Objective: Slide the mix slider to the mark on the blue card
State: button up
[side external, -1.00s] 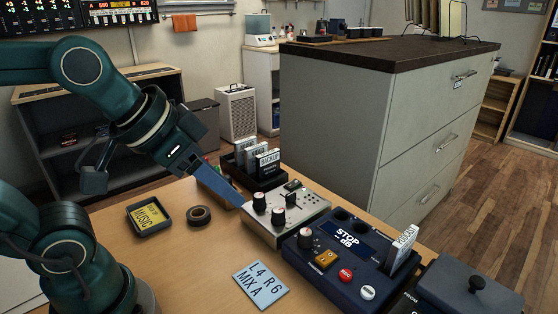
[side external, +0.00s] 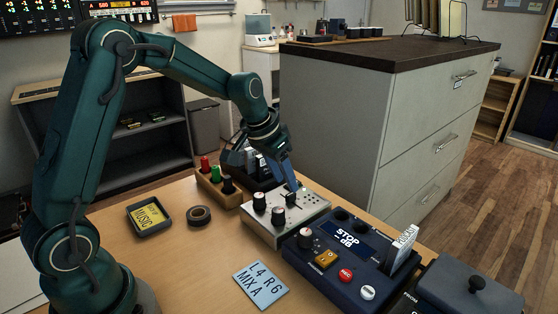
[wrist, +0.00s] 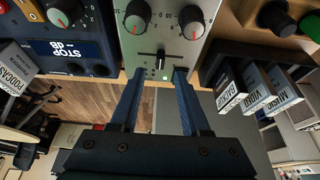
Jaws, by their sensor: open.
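The blue card (side external: 261,285) lies flat at the table's front and reads "L4 R6 MIX A". The grey mixer box (side external: 258,233) stands behind it, with two black knobs and the mix slider (side external: 291,199). In the wrist view the slider's dark cap (wrist: 160,62) sits near the middle of a short slot, below the two knobs. My gripper (side external: 293,188) is over the box's far end, pointing down. In the wrist view its blue fingers (wrist: 157,72) are open and apart, one on each side of the slider cap in the picture. I cannot tell whether they touch anything.
A dark blue recorder (side external: 330,275) reading "STOP -- dB" stands right of the mixer. A rack of labelled cards (wrist: 268,88) and a wooden block with coloured plugs (side external: 215,191) are close behind.

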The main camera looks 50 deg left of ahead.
aim_at(291, 194)
jog(key=shift+x, duration=2.25)
grip_shut()
